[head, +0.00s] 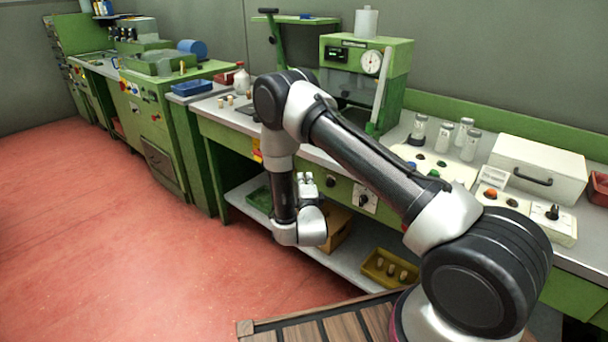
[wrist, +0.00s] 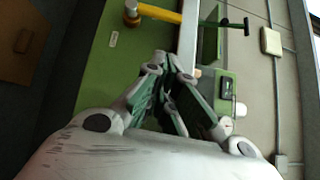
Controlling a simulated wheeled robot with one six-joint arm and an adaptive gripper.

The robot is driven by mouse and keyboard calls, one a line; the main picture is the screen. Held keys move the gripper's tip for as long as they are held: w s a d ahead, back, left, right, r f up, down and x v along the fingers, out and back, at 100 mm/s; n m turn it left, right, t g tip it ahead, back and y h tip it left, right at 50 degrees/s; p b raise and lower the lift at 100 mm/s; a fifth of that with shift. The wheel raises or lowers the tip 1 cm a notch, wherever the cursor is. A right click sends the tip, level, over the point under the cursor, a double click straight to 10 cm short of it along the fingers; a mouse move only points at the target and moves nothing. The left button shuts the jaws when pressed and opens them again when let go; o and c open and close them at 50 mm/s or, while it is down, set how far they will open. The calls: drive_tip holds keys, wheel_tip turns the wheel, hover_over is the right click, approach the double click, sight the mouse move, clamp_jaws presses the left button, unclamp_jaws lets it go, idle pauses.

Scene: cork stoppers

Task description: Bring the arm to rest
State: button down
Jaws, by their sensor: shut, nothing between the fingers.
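My arm (head: 355,150) reaches from the lower right of the head view to a raised elbow, then hangs down to the wrist. My gripper (head: 306,178) is at the end, in front of the green bench (head: 225,135), below the edge of its top. It also shows in the wrist view (wrist: 163,62), where its fingers come together with no object visible between them. The gripper looks apart from the bench, though the gap is hard to judge. Part of the bench front and lower shelf is hidden behind my arm.
A lower shelf (head: 238,197) holds a yellow tray (head: 372,277) with several corks. On the bench top stand a green machine with a dial (head: 398,62), glass jars (head: 468,148) and a white case (head: 535,172). Red floor (head: 110,240) at left is clear.

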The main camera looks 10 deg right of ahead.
drive_tip(key=s+a+f+n+g+y, duration=0.3)
drive_tip(key=s+f+n+g, duration=0.9)
drive_tip(key=f, duration=0.3)
drive_tip(key=s+d+r+n, duration=0.2)
drive_tip(key=s+d+r, duration=0.4)
drive_tip(key=r, duration=1)
drive_tip(key=s+d+r+n+g, duration=0.1)
drive_tip(key=s+d+r+n, duration=0.2)
drive_tip(key=s+r, duration=1)
drive_tip(key=s+d+r+n+g, duration=0.1)
drive_tip(key=s+d+r+n, duration=0.2)
drive_tip(key=s+d+r, duration=0.6)
wheel_tip(320, 180, up, 10)
drive_tip(key=shift+s+d+f, duration=0.2)
drive_tip(key=shift+s, duration=0.3)
